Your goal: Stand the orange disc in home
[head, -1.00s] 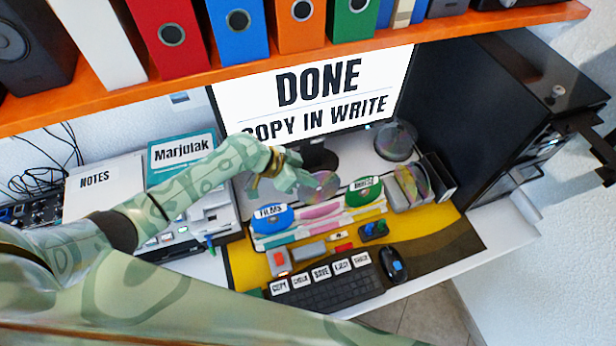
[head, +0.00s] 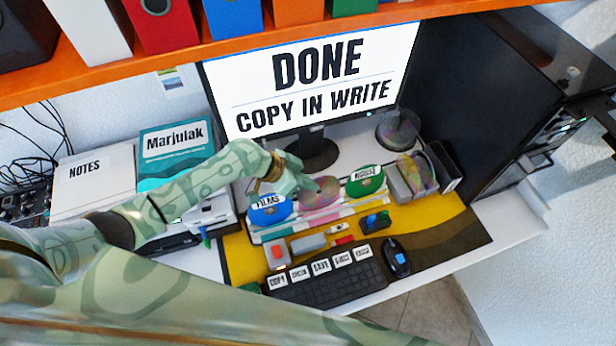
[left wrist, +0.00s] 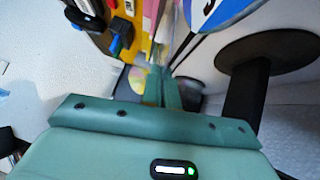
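A pinkish, iridescent disc (head: 322,194) is at the fingertips of my left gripper (head: 310,185). Its label is not visible, so I cannot confirm that it is the orange one. The disc is upright over a low rack (head: 305,225), between a blue disc marked FILMS (head: 269,210) and a green labelled disc (head: 366,182). I cannot tell whether it touches the rack. In the left wrist view my gripper's fingers (left wrist: 167,88) are close together, with the disc seen nearly edge-on and blurred. My right gripper is not in view.
A monitor (head: 310,75) reads DONE, COPY IN WRITE. Another holder with iridescent discs (head: 415,172) stands to the right. A keyboard (head: 325,282) and mouse (head: 396,258) lie in front. An orange shelf (head: 250,47) with binders is above, a black cabinet (head: 475,110) at right.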

